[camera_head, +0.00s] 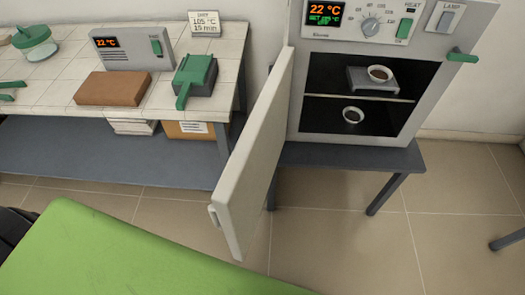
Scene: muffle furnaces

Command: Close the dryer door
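The dryer (420,125) is a light grey cabinet at the upper right. Its chamber is open to view, with a small bowl of brown contents (380,74) on a grey block on the upper shelf and another bowl (353,115) on the chamber floor. The dryer door (256,145) is hinged at the left side and stands wide open, swung out toward me. A small handle (214,216) sits on its free edge. A green latch (462,57) sticks out at the dryer's right side. Neither of my grippers is in view.
The dryer stands on a dark grey table (350,156). A large green surface (120,255) fills the lower left.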

